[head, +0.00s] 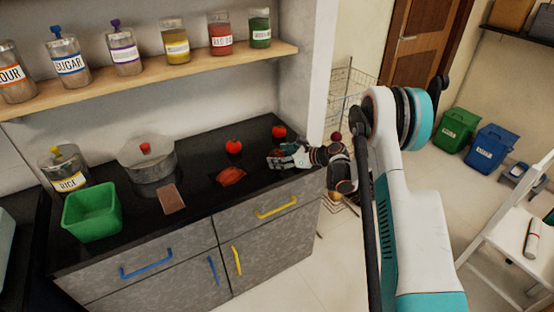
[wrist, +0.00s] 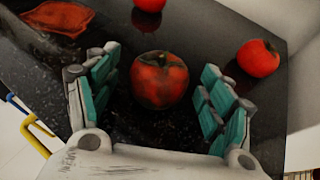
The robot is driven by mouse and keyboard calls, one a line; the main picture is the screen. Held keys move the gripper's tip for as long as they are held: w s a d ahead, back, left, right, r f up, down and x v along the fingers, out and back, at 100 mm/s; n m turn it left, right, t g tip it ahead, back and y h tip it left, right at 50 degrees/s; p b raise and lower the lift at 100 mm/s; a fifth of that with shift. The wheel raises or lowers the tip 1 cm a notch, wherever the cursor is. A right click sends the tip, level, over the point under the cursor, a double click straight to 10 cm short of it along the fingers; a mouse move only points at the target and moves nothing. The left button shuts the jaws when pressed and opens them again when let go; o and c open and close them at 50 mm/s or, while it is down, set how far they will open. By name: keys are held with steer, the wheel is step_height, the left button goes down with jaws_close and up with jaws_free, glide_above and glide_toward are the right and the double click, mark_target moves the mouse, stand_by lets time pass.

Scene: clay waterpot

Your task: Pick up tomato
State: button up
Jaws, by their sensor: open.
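In the wrist view, a round, mottled red and dark fruit (wrist: 158,80), tomato-like, sits on the black counter (wrist: 125,125) between the teal fingers of my gripper (wrist: 160,64). The fingers are open, one on each side, with gaps between them and the fruit. A smoother red round fruit (wrist: 258,58) lies to the right, and another (wrist: 150,4) is cut off at the top edge. In the head view my gripper (head: 275,160) is low over the counter's right end, mostly hiding the mottled fruit. Two bright red fruits (head: 233,146) (head: 279,131) stand behind it.
A reddish flat piece (head: 231,176) lies left of my gripper. Farther left are a brown block (head: 171,198), a lidded glass pot (head: 147,165), a green bin (head: 92,212) and a rice jar (head: 66,172). A shelf of jars (head: 150,79) runs above the counter.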

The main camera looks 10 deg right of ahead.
steer(key=shift+c, duration=0.3)
steer(key=c, duration=1.1)
steer(key=shift+r, duration=0.15)
